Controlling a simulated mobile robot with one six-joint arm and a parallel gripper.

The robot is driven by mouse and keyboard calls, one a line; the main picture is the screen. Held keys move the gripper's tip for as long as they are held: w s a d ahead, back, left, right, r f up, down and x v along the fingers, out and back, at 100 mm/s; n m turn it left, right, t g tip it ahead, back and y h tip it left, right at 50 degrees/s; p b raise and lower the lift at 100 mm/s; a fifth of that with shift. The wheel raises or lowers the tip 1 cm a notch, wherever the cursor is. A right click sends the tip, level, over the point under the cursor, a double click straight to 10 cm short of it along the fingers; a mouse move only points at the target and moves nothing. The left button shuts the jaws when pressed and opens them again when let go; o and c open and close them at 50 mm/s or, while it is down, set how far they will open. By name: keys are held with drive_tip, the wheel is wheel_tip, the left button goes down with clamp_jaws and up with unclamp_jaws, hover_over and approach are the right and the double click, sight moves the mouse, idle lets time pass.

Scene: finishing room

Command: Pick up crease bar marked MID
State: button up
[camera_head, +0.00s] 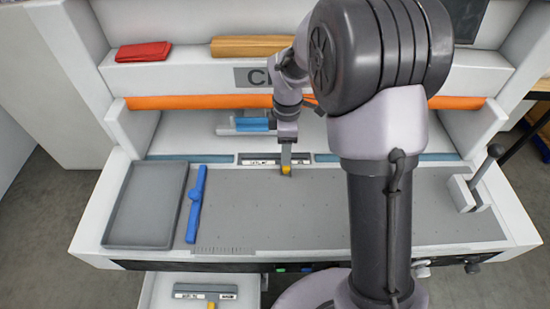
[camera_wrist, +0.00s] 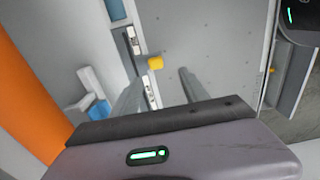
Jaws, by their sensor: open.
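A grey crease bar with a pale label plate (camera_head: 262,160) lies along the back edge of the grey work surface; its lettering is too small to read. A yellow knob (camera_head: 287,170) sticks out at its front. In the wrist view the bar (camera_wrist: 133,42) runs downward, with the yellow knob (camera_wrist: 156,62) beyond my fingertips. My gripper (camera_wrist: 163,76) is open and empty, its left finger covering part of the bar. In the head view my gripper (camera_head: 287,150) is above the bar. A second labelled bar (camera_head: 205,291) with a yellow knob lies in the lower drawer; its label is unclear.
A grey tray (camera_head: 146,207) and a blue bar (camera_head: 196,203) lie on the left of the surface. A lever (camera_head: 487,168) stands at the right. An orange roll (camera_head: 195,102) and a blue-and-grey part (camera_head: 250,125) are behind. The surface's middle is clear.

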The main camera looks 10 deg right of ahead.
sight(274, 162)
wheel_tip(274, 162, down, 4)
drive_tip(key=shift+f+b, duration=0.2)
drive_tip(key=shift+b, duration=0.3)
drive_tip(key=f, duration=0.1)
drive_tip(key=f+b, duration=0.1)
drive_tip(key=f, duration=0.1)
drive_tip(key=w+f+b, duration=0.1)
drive_tip(key=f, duration=0.1)
drive_tip(key=shift+d+f, duration=0.1)
drive_tip(key=shift+s, duration=0.15)
clamp_jaws()
